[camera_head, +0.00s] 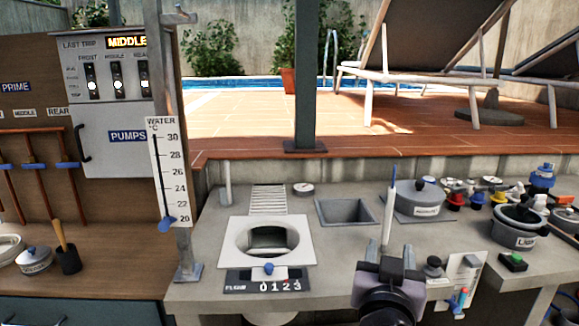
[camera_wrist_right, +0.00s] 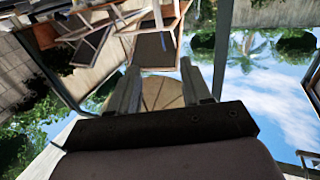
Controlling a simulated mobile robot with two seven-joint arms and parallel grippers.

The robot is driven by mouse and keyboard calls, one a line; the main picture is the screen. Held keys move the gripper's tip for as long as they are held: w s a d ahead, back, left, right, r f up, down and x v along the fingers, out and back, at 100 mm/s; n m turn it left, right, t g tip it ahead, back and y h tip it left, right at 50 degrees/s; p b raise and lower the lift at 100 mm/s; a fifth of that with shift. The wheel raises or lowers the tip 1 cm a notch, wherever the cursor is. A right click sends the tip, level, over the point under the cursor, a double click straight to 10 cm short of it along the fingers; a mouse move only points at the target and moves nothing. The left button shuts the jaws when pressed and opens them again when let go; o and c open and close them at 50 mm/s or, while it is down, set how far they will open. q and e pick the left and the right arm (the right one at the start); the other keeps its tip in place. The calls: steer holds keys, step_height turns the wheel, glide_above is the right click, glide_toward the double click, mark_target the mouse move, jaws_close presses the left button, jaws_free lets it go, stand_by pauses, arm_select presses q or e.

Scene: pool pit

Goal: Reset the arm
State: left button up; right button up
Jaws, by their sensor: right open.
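My right gripper (camera_head: 390,258) is at the lower middle right of the head view, over the front part of the grey counter (camera_head: 330,270). In the right wrist view its two fingers (camera_wrist_right: 160,92) stand apart with nothing between them. That view looks up and out at loungers, trees and sky. In the head view a thin white upright piece with a blue tip (camera_head: 389,210) rises just behind the gripper; I cannot tell whether they touch. My left gripper is not in view.
On the counter are a square-rimmed opening (camera_head: 236,240), a sunken basin (camera_head: 347,210), a grey lidded pot (camera_head: 425,195) and several small coloured parts (camera_head: 476,199). A post (camera_head: 305,75) rises behind. At left stand a pump panel (camera_head: 125,105) and a thermometer (camera_head: 164,175).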

steer(key=s+f+n+g+y, duration=0.2)
steer(key=s+f+n+y, duration=0.15)
steer(key=f, duration=0.75)
steer(key=s+f+n+g+y, duration=0.2)
steer(key=s+f, duration=0.2)
steer(key=f, duration=0.8)
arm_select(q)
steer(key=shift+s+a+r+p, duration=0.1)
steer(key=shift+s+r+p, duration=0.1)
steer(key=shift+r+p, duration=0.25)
arm_select(e)
steer(key=s+d+f+g+y, duration=0.2)
steer(key=s+d+f, duration=0.1)
steer(key=s+f, duration=0.8)
steer(key=s, duration=0.4)
steer(key=shift+s+d+n+g, duration=0.15)
steer(key=shift+d+n+g, duration=0.15)
steer(key=shift+d+n, duration=0.1)
steer(key=shift+a+y, duration=0.1)
steer(key=shift+y, duration=0.15)
